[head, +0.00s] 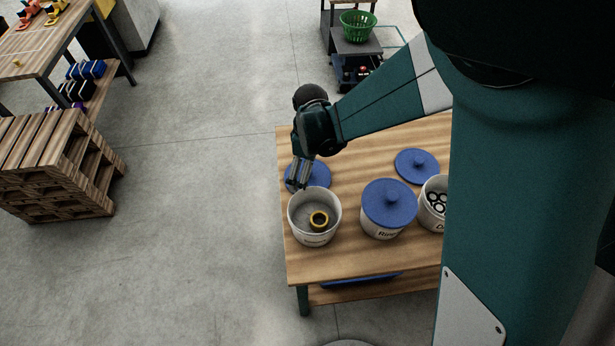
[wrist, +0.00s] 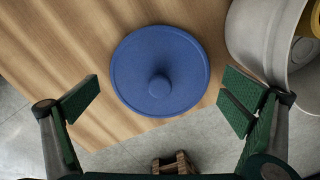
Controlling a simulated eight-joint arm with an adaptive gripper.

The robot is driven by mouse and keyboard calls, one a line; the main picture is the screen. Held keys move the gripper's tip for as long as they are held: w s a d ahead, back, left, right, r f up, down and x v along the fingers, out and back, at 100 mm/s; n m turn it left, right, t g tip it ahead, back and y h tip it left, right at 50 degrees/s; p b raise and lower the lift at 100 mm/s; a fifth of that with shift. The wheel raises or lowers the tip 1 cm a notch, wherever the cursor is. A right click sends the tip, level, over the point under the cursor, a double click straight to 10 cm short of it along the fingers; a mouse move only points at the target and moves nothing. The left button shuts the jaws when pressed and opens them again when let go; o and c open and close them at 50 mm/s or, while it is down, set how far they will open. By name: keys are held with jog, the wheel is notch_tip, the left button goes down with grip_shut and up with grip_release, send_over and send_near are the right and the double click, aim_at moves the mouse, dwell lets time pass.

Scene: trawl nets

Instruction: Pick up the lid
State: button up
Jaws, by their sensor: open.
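A round blue lid with a central knob lies flat on the wooden table; it is the lid (wrist: 160,62) in the wrist view. In the head view the same lid (head: 318,178) is at the table's left side, behind an open white bucket, partly hidden by my gripper. My gripper (head: 303,184) is above the lid, pointing down. In the wrist view my gripper (wrist: 168,101) is open, with its green-padded fingers apart on either side of the lid's knob and nothing between them. Two other blue lids show: one on a closed bucket (head: 388,226), one loose lid (head: 417,165) on the table.
The open white bucket (head: 300,222) holds a yellow ring-shaped thing and stands close to the lid. Its wall also shows in the wrist view (wrist: 258,45). Another open bucket (head: 427,213) stands at right. The table's (head: 300,262) left edge is near the lid.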

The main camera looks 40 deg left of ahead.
jog(key=shift+f, duration=0.8)
jog(key=c, duration=1.4)
jog(key=shift+c, duration=0.2)
